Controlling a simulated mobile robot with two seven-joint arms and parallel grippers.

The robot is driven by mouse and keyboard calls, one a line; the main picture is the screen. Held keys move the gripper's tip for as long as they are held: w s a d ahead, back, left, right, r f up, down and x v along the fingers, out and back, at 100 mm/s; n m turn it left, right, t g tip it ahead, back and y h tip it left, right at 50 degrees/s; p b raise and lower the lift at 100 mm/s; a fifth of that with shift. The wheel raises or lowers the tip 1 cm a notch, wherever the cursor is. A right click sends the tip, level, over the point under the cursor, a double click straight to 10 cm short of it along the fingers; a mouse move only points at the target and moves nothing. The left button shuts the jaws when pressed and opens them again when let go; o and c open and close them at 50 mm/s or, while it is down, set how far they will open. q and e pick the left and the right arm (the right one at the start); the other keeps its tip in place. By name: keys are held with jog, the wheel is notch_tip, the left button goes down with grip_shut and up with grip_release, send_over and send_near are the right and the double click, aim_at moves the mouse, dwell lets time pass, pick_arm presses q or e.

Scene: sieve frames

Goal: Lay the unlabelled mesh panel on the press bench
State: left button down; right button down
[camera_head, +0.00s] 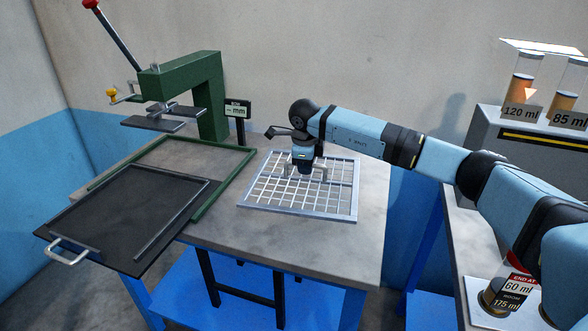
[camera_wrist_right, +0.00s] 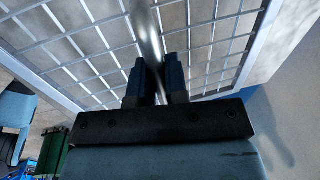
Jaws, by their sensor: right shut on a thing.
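The mesh panel (camera_head: 258,206) is a pale metal frame with an open square grid and a raised handle in its middle. I see no label on it. It is flat over the right part of the grey press bench (camera_head: 330,238); I cannot tell whether it rests on the top or hangs just above. My right gripper (camera_head: 305,170) comes down from above and is shut on the panel's handle. In the right wrist view the fingers (camera_wrist_right: 158,78) close on the handle bar (camera_wrist_right: 147,30), with the panel's grid (camera_wrist_right: 85,50) behind. My left gripper is not in view.
A dark tray (camera_head: 120,215) with a handle overlaps a green frame (camera_head: 222,193) left of the panel. A green press (camera_head: 205,95) and small display (camera_head: 237,110) stand behind. Labelled jars (camera_head: 523,90) sit on a grey unit at right; another jar (camera_head: 495,297) stands lower right.

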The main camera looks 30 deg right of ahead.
aim_at(306, 177)
jog(key=shift+w+d+r+m, duration=0.2)
jog(key=shift+w+m, duration=0.05)
jog(key=shift+m, duration=0.35)
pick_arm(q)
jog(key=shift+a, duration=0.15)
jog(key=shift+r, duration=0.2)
pick_arm(e)
jog(key=shift+r, duration=0.1)
jog(key=shift+f+b, duration=0.65)
jog(key=shift+f, duration=1.2)
jog(key=shift+f+b, duration=0.45)
jog(key=shift+f, duration=0.6)
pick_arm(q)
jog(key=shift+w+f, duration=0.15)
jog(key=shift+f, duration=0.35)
pick_arm(e)
jog(key=c, duration=1.1)
grip_release()
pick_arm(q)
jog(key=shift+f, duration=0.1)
pick_arm(e)
jog(key=shift+o, duration=0.2)
jog(key=shift+s+f, duration=0.1)
